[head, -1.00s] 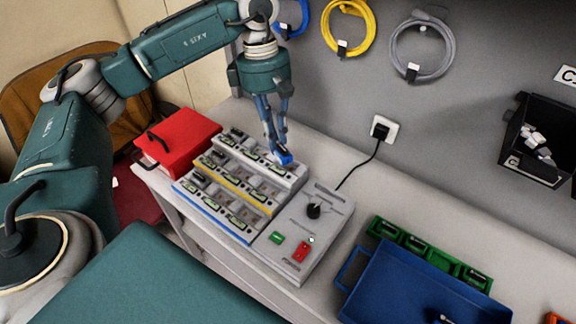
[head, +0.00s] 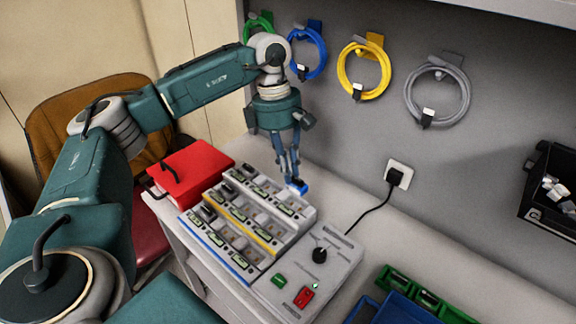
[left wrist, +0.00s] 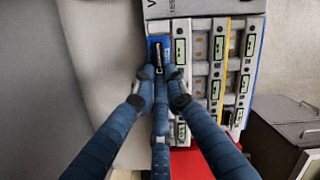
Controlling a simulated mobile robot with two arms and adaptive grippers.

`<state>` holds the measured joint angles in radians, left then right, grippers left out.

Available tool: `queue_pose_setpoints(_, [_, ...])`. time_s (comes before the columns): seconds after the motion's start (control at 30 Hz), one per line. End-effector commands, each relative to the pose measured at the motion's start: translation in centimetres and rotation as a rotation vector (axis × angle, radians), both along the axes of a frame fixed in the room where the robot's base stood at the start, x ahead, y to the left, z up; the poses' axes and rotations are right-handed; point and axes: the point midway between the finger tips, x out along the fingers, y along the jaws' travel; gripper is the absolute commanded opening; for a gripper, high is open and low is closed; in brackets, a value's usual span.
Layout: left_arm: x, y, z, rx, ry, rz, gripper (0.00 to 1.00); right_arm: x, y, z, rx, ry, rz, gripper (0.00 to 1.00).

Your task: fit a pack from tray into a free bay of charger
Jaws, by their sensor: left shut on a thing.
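My left gripper (head: 291,178) is shut on a blue pack (head: 298,187), close to the right end of the charger's back row. In the left wrist view the pack (left wrist: 158,48) shows a dark strip on its face and sits between the fingers (left wrist: 160,82), at the edge of the charger's pale row (left wrist: 180,30). I cannot tell whether it touches a bay. The charger (head: 317,277) has stepped rows edged in white, yellow and blue, with several packs in bays. The blue tray (head: 392,312) is partly cut off at the bottom. My right gripper is not in view.
A red box (head: 190,172) stands left of the charger. A green holder (head: 440,305) with dark slots lies beside the blue tray. A black cable runs to a wall socket (head: 397,176). Coiled cables hang on the wall.

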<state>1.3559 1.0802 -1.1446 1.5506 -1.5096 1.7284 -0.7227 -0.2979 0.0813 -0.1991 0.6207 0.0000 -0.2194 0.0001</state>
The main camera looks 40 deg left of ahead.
Motion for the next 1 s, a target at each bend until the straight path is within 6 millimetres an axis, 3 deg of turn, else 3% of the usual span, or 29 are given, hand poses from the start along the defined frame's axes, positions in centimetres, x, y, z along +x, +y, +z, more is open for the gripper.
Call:
queue_pose_setpoints(0.7, [0.0,0.0,-5.2,-0.001,-0.001,-0.001,0.0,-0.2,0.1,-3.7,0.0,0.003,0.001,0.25])
queue_pose_setpoints(1.0, [0.0,0.0,-5.6,-0.001,-0.001,-0.001,0.0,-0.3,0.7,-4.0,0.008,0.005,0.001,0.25])
